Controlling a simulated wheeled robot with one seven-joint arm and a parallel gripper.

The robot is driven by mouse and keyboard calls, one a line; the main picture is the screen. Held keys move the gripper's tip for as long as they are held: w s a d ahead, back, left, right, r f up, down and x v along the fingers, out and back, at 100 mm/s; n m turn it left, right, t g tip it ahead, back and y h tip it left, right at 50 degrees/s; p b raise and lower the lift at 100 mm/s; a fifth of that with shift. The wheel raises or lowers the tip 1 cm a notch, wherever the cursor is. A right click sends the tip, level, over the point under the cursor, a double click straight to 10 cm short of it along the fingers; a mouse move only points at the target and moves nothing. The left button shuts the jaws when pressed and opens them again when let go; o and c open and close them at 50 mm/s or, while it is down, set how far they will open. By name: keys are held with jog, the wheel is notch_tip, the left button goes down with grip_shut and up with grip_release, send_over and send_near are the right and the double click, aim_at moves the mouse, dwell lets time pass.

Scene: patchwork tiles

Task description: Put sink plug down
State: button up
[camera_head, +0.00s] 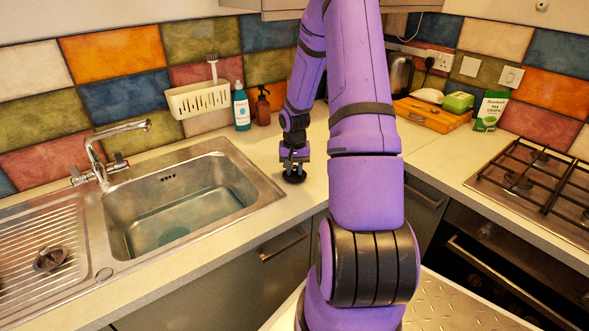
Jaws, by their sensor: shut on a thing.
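The sink plug (294,177) is a small round black disc at the counter surface, to the right of the sink basin. My gripper (294,163) points straight down over it and is shut on its top. The plug is at or very near the worktop; I cannot tell if it touches. The fingertips are small and partly dark in this view. My purple arm hides part of the counter to the right.
The steel sink (185,205) with its tap (100,165) is on the left. A teal bottle (241,108) and a brown bottle (262,108) stand behind the gripper. A wooden board (432,115) and gas hob (540,185) are at right. Counter around the plug is clear.

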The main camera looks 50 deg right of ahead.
jog(key=shift+f, duration=0.1)
jog(key=o, duration=0.9)
jog(key=shift+o, duration=0.2)
